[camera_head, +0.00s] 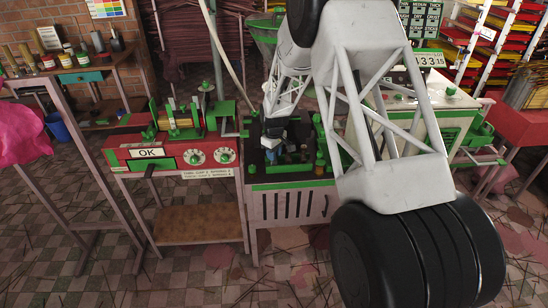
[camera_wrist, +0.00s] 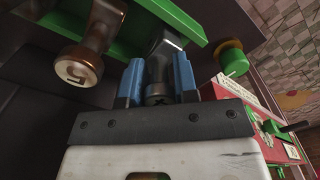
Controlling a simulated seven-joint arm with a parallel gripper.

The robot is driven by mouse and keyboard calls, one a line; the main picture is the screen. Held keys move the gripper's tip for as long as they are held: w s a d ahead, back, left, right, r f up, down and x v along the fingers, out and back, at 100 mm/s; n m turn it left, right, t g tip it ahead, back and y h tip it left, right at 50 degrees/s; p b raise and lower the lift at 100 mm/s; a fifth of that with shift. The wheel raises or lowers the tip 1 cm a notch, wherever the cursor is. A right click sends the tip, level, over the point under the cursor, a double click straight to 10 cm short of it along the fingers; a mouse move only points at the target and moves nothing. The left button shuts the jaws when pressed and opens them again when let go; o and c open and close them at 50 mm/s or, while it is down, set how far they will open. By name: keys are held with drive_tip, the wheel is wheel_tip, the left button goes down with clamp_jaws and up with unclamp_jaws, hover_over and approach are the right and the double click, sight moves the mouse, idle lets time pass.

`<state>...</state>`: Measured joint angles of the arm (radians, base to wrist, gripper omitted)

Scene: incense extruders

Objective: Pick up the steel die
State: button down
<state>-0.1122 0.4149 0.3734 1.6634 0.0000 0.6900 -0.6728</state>
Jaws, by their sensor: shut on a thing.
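My gripper (camera_wrist: 160,78) has its two blue fingers closed on a grey metal die, the steel die (camera_wrist: 158,68), in the wrist view. The die's narrow part lies between the fingers. A wider grey part shows beyond them, and a dark round end with a cross-like mark shows near the gripper's palm. In the head view my gripper (camera_head: 271,155) is low over the dark top of the green-edged bench (camera_head: 290,186). The die is too small to make out there.
A red-and-green machine (camera_head: 170,155) with an "OK" sign stands left of the bench. Several small green-topped parts crowd the bench top.

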drive_tip(key=shift+r, duration=0.25)
drive_tip(key=shift+r, duration=0.55)
wheel_tip(320, 180, up, 2)
drive_tip(key=shift+r, duration=0.1)
drive_tip(key=s+d+r, duration=0.1)
drive_tip(key=s, duration=1.5)
drive_tip(key=shift+d+r, duration=0.15)
drive_tip(key=shift+d, duration=0.25)
drive_tip(key=shift+w, duration=0.1)
